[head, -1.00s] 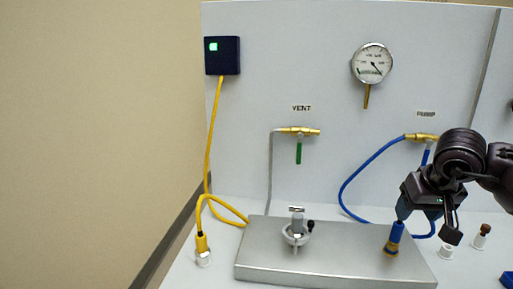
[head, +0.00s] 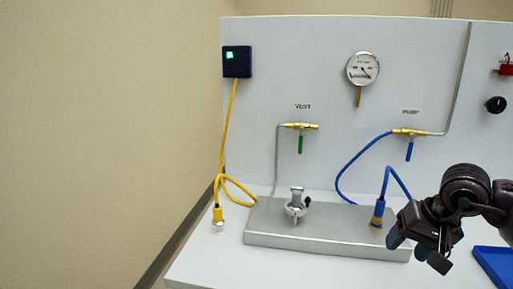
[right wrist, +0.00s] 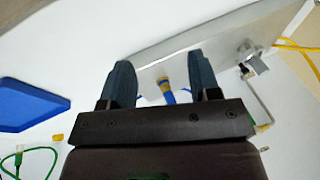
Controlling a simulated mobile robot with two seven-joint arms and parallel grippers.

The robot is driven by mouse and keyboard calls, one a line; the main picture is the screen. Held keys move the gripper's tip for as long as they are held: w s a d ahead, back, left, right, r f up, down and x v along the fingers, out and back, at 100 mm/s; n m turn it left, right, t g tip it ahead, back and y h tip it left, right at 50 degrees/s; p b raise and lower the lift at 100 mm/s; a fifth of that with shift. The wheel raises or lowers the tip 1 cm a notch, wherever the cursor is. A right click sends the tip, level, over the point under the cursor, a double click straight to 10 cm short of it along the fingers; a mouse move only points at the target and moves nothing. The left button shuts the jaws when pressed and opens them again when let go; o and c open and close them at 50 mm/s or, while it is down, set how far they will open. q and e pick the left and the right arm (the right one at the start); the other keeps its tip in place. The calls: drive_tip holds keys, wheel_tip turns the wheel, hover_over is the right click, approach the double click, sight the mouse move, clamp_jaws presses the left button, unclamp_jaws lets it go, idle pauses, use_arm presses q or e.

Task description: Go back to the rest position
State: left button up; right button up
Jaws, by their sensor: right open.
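My right gripper (head: 416,254) is open and empty in front of the right end of the silver metal block (head: 300,242). In the right wrist view its two dark fingers (right wrist: 161,75) stand apart. The blue hose plug (head: 378,213) stands upright on the block, left of and apart from my right gripper in the head view. In the right wrist view the plug (right wrist: 165,87) shows beyond, in the gap between the fingers. My left gripper is not in view.
A clamp fitting (head: 296,205) stands on the block. A yellow-cabled plug (head: 218,214) is left of it. The back panel holds a gauge (head: 362,69), a vent valve (head: 299,126) and a pump valve (head: 410,132). A blue tray (head: 492,262) lies at right.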

drive_tip(key=s+a+f+m+t+y+p, duration=0.1)
drive_tip(key=s+a+f+m+y, duration=0.25)
drive_tip(key=a+m+y, duration=0.45)
drive_tip(key=s+a+f+m+t+y, duration=0.15)
drive_tip(key=s+a+m+y, duration=0.25)
drive_tip(key=a+m+y, duration=0.45)
drive_tip(key=s+d+f+m+t+h, duration=0.1)
drive_tip(key=d+f+m+t+h, duration=0.3)
drive_tip(key=m, duration=0.8)
drive_tip(key=s+d+f+m+t+h+p, duration=0.15)
drive_tip(key=f+m+t+h, duration=0.3)
drive_tip(key=m, duration=0.65)
drive_tip(key=s+d+f+m+t+h, duration=0.25)
drive_tip(key=d+m+h, duration=0.2)
drive_tip(key=m, duration=0.75)
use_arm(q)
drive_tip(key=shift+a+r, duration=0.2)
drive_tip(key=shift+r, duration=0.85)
use_arm(e)
drive_tip(key=s+d+f+m+g+h, duration=0.1)
drive_tip(key=s+f+m+g+h, duration=0.4)
drive_tip(key=s+f+m, duration=0.6)
wheel_tip(320, 180, down, 2)
drive_tip(key=m, duration=0.4)
drive_tip(key=shift+s+d+m+g+h, duration=0.25)
drive_tip(key=shift+s+m+g+h, duration=0.05)
drive_tip(key=shift+m+g+h, duration=0.05)
drive_tip(key=shift+f, duration=0.1)
